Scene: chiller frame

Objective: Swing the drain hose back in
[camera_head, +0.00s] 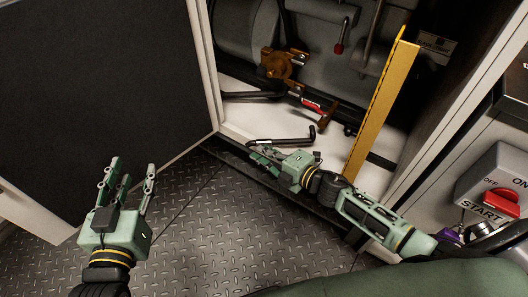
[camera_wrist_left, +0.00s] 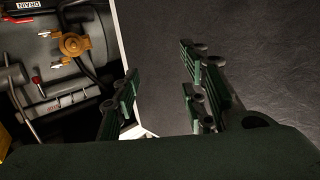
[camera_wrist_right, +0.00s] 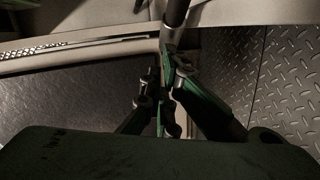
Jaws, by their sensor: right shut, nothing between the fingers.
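A black hose (camera_head: 284,141) with a bent-up right end lies low at the cabinet's front edge; I take it for the drain hose. A dark tube (camera_wrist_right: 176,14) at the top of the right wrist view is probably the same hose. My right gripper (camera_head: 262,152) is shut and empty, its fingertips just in front of the hose; I cannot tell whether they touch. My left gripper (camera_head: 128,178) is open and empty, in front of the dark door; its fingers show spread in the left wrist view (camera_wrist_left: 160,88).
A brass valve (camera_head: 282,63) and a red-marked brown-handled tool or lever (camera_head: 315,106) are inside the cabinet. A yellow upright bar (camera_head: 382,112) stands at the opening's right. The dark door (camera_head: 100,80) is open at left. A START panel (camera_head: 495,182) is at right. Diamond-plate floor (camera_head: 215,225) is clear.

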